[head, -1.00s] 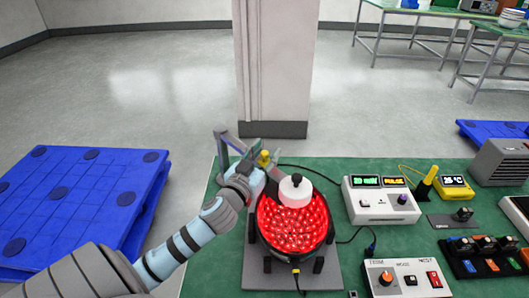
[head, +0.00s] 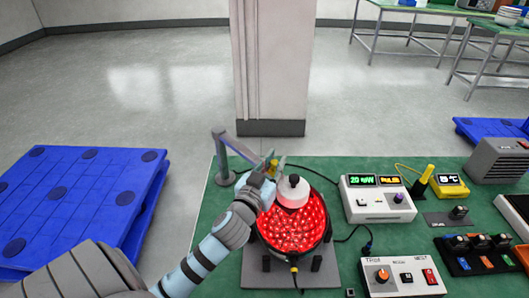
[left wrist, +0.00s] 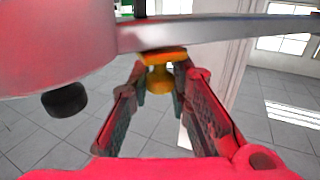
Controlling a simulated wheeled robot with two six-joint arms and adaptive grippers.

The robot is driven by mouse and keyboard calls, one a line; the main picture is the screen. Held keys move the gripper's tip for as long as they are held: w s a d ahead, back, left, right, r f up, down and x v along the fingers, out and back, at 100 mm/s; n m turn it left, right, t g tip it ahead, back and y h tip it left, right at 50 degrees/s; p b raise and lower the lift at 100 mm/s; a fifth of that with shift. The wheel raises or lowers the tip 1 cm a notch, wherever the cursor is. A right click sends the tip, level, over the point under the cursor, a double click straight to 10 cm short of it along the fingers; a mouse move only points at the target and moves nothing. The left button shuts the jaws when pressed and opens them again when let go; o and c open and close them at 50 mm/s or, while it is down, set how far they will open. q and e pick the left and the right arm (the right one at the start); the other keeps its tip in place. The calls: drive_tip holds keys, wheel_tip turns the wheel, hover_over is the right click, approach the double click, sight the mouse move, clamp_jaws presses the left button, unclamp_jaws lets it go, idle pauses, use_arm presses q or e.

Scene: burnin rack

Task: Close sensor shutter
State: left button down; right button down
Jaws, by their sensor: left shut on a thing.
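The shutter seems to be a grey swing arm (head: 240,147) on a post at the back left of the bench, with a yellow knob (head: 273,163) on it. My left gripper (head: 271,170) is shut on the yellow knob. In the left wrist view the fingers (left wrist: 160,92) close around the yellow knob (left wrist: 160,60), just under the grey bar (left wrist: 205,36). A white round housing with a black top knob (head: 293,191), likely the sensor, sits over the red-lit dish (head: 295,238), right beside the gripper. My right gripper is out of view.
The dish stands on a grey plate (head: 330,275) on the green bench. To its right are a white display box (head: 372,206), a yellow meter (head: 450,186) and a switch box (head: 403,276). Cables run around the dish. A blue pallet (head: 75,205) stands at left.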

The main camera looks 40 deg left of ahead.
use_arm(q)
drive_tip(key=shift+s+d, duration=0.1)
drive_tip(key=shift+d, duration=0.45)
drive_tip(key=shift+a+f, duration=0.1)
drive_tip(key=shift+a, duration=0.05)
drive_tip(key=c, duration=1.8)
unclamp_jaws()
drive_tip(key=o, duration=0.3)
drive_tip(key=shift+d, duration=0.25)
drive_tip(key=shift+a, duration=0.1)
